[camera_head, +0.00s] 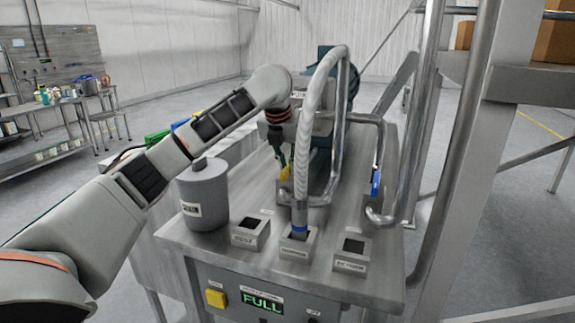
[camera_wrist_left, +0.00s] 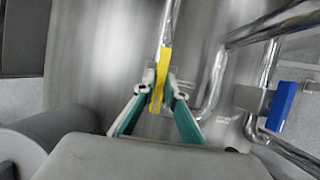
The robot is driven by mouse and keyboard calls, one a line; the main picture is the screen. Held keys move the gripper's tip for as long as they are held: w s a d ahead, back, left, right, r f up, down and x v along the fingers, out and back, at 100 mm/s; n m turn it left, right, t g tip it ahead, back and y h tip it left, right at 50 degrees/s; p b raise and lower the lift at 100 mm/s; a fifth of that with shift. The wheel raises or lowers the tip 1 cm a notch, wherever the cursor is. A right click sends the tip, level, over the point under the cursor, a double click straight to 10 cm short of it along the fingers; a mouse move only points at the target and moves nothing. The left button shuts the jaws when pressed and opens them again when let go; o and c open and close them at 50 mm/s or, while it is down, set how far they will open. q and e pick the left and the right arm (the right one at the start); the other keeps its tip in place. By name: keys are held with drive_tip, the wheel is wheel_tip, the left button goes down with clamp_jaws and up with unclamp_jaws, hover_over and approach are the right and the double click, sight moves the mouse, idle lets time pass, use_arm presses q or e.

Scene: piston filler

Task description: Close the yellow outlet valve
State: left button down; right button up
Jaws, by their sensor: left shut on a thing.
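The yellow outlet valve handle (camera_head: 285,172) shows in the head view behind the corrugated hose, partly hidden by my gripper. In the left wrist view the yellow handle (camera_wrist_left: 160,75) runs lengthwise in line with a steel pipe, and its lower end is between my fingertips. My left gripper (camera_head: 281,160) reaches down over the machine and is shut on the handle; its teal-sided fingers (camera_wrist_left: 158,92) sit on both sides of it. My right gripper is in neither view.
A blue valve handle (camera_head: 376,182) is on the pipe to the right, also in the wrist view (camera_wrist_left: 282,106). The corrugated hose (camera_head: 310,115) stands close to my gripper. A grey canister (camera_head: 204,196) stands left. The front panel (camera_head: 290,292) reads FULL.

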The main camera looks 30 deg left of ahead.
use_arm(q)
drive_tip(key=shift+n, duration=0.3)
drive_tip(key=n+y, duration=0.1)
drive_tip(key=n, duration=0.1)
drive_tip(key=n+g, duration=0.1)
drive_tip(key=n, duration=0.1)
drive_tip(key=shift+w+d+r+n+y, duration=0.1)
drive_tip(key=shift+d+n+y, duration=0.05)
drive_tip(key=shift+n+y, duration=0.25)
drive_tip(key=n, duration=0.2)
drive_tip(key=n+g+y, duration=0.1)
drive_tip(key=n, duration=0.2)
drive_tip(key=shift+w+g, duration=0.1)
drive_tip(key=shift+g, duration=0.2)
drive_tip(key=n+g, duration=0.1)
drive_tip(key=n, duration=0.3)
drive_tip(key=shift+w+d+n+g+y, duration=0.1)
drive_tip(key=shift+n+g+y, duration=0.2)
drive_tip(key=shift+n+g, duration=0.6)
drive_tip(key=shift+n, duration=0.7)
drive_tip(key=shift+w+n, duration=0.1)
drive_tip(key=shift+n, duration=0.2)
drive_tip(key=c, duration=2.1)
unclamp_jaws()
